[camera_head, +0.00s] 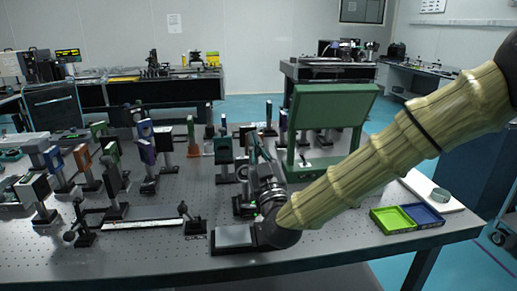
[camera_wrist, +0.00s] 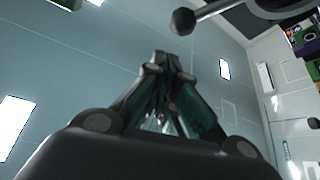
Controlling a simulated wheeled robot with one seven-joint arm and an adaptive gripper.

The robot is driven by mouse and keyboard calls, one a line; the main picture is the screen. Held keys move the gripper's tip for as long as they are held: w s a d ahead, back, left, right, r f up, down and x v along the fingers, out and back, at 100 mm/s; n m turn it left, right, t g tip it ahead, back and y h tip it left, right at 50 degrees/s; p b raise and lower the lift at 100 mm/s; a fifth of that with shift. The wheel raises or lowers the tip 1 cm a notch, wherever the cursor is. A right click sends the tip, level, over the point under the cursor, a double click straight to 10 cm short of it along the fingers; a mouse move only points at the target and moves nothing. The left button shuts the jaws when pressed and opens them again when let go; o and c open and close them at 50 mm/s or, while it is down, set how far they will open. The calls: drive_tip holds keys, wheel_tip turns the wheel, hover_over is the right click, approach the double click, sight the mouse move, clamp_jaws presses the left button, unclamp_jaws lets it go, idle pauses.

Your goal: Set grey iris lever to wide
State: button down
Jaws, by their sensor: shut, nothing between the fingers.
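In the wrist view a dark lever with a round ball end (camera_wrist: 183,20) reaches in from a dark ring-shaped mount (camera_wrist: 275,8) at the top right. It looks like the iris lever, but its grey colour and its setting cannot be told. My gripper (camera_wrist: 170,60) is shut and empty, its fingertips just below the ball end in the picture; whether they touch it cannot be told. In the head view my gripper (camera_head: 256,142) points upward over the table among the optics, beside a dark post-mounted optic (camera_head: 242,170). My wrist partly hides this area.
The perforated optical table (camera_head: 150,250) holds several post-mounted optics at the left. A large green panel (camera_head: 332,120) stands just right of my gripper. Green and blue trays (camera_head: 392,220) lie at the right edge. The table's front strip is mostly clear.

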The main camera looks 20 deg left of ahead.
drive_tip(key=s+r+b+v, duration=0.1)
drive_tip(key=v, duration=0.8)
drive_tip(key=shift+s+r, duration=0.15)
drive_tip(key=shift+d, duration=0.1)
